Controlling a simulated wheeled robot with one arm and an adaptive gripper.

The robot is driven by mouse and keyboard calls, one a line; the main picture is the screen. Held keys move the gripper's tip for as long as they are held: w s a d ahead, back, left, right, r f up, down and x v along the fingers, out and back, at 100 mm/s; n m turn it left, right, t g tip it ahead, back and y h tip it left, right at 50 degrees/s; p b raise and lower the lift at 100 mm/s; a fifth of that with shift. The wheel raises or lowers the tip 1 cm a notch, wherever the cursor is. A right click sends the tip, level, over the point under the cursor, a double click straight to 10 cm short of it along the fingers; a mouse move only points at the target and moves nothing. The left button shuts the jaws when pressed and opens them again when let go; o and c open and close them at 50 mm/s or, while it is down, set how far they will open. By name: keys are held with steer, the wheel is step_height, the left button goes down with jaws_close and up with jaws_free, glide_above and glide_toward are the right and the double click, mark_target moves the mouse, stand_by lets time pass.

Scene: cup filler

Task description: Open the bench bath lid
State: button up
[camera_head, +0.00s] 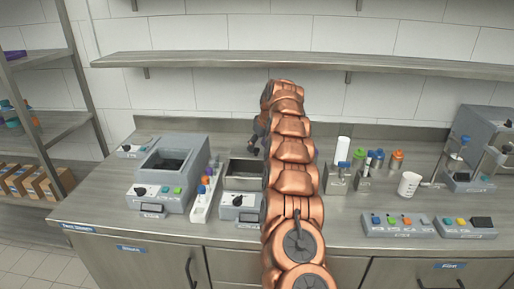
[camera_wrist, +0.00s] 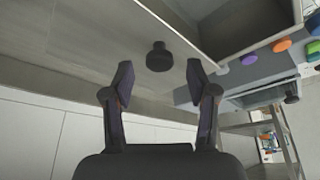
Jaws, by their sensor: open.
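The middle bench bath (camera_head: 241,198) is a grey box with a front control panel, partly hidden behind my arm. Its dark well shows open at the top, and the open well also appears at the upper right of the wrist view (camera_wrist: 245,25). A round black knob (camera_wrist: 159,56) stands against a flat grey surface beside the well; I cannot tell for certain whether that surface is the lid or the bench. My gripper (camera_wrist: 160,70) is open and empty, one finger on each side of the knob, with gaps to both. In the head view, my gripper (camera_head: 254,144) is above the bath's back.
A larger grey device (camera_head: 172,172) with an open well stands left. A narrow white rack (camera_head: 207,196) with coloured caps stands between them. Bottles (camera_head: 342,150), a white cup (camera_head: 409,184) and button panels (camera_head: 400,224) are right. A wall shelf (camera_head: 200,58) runs above.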

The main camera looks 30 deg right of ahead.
steer(key=a+v, duration=0.1)
steer(key=v, duration=0.9)
steer(key=shift+s+d+r, duration=0.2)
steer(key=shift+d, duration=0.3)
steer(key=shift+a, duration=0.1)
steer(key=s+a+r+g+y, duration=0.1)
steer(key=s+a+r+g, duration=0.2)
steer(key=s+a, duration=1.75)
steer(key=s+a+f+m+g, duration=0.1)
steer(key=s+f, duration=0.2)
steer(key=s, duration=0.8)
steer(key=s+a+f+g+h, duration=0.1)
steer(key=s+f, duration=0.3)
steer(key=s, duration=0.7)
steer(key=s+a+f+m+g+h, duration=0.1)
steer(key=s+f, duration=0.3)
steer(key=s, duration=0.8)
steer(key=shift+a+f+m, duration=0.2)
steer(key=shift+a+m, duration=0.1)
steer(key=shift+a, duration=0.15)
